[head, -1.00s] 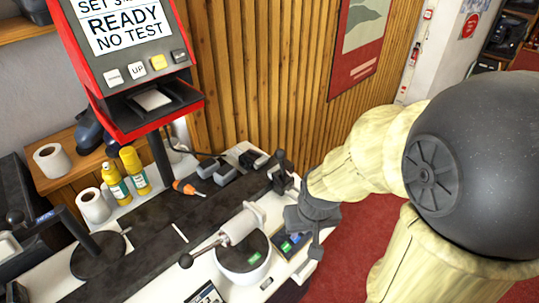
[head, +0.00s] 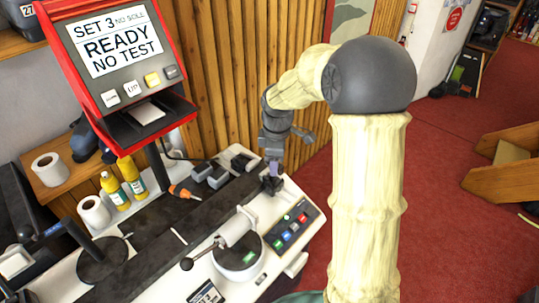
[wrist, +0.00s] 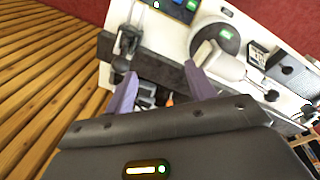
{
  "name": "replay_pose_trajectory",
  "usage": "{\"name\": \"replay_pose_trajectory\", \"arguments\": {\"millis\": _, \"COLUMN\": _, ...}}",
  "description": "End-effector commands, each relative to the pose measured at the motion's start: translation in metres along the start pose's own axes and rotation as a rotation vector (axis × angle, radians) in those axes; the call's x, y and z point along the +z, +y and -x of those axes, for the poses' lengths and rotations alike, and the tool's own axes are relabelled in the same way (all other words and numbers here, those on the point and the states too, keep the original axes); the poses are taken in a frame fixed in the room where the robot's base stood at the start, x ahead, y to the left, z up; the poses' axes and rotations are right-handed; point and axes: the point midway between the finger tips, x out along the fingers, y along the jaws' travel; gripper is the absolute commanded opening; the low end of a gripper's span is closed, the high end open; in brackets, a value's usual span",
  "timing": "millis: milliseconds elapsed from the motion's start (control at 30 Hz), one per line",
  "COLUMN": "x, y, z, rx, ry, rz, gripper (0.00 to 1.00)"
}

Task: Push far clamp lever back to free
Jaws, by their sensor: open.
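The far clamp (head: 271,185) is a small dark fitting on the far end of the white bench. In the head view my gripper hangs just above it and hides most of its lever. The wrist view shows the dark clamp (wrist: 130,38) and its lever with a round knob (wrist: 121,65) close to the left fingertip. Whether they touch I cannot tell. My gripper (head: 274,165) is open, with its two purple fingers spread and nothing between them; it also shows in the wrist view (wrist: 158,82).
A white cylinder unit (head: 238,227) with a ball-ended handle (head: 187,264) stands nearer on the bench, beside a panel of coloured buttons (head: 291,232). Dark blocks (head: 210,173) and an orange-handled tool (head: 184,192) lie behind. A red display stand (head: 122,50) reads READY. A slatted wall (head: 225,80) rises behind.

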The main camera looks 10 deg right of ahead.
Motion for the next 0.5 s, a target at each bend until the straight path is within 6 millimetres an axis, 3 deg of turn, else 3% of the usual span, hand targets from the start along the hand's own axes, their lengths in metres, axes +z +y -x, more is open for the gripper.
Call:
{"name": "replay_pose_trajectory", "arguments": {"millis": 33, "x": -0.005, "y": 0.019, "z": 0.011, "rx": -0.008, "ry": 0.005, "rz": 0.098, "gripper": 0.55}}
{"name": "replay_pose_trajectory", "arguments": {"millis": 233, "x": -0.014, "y": 0.074, "z": 0.026, "rx": -0.028, "ry": 0.027, "rz": 0.485, "gripper": 0.55}}
{"name": "replay_pose_trajectory", "arguments": {"millis": 333, "x": -0.015, "y": 0.090, "z": 0.030, "rx": -0.032, "ry": 0.035, "rz": 0.606, "gripper": 0.55}}
{"name": "replay_pose_trajectory", "arguments": {"millis": 500, "x": -0.015, "y": 0.099, "z": 0.030, "rx": -0.034, "ry": 0.041, "rz": 0.679, "gripper": 0.55}}
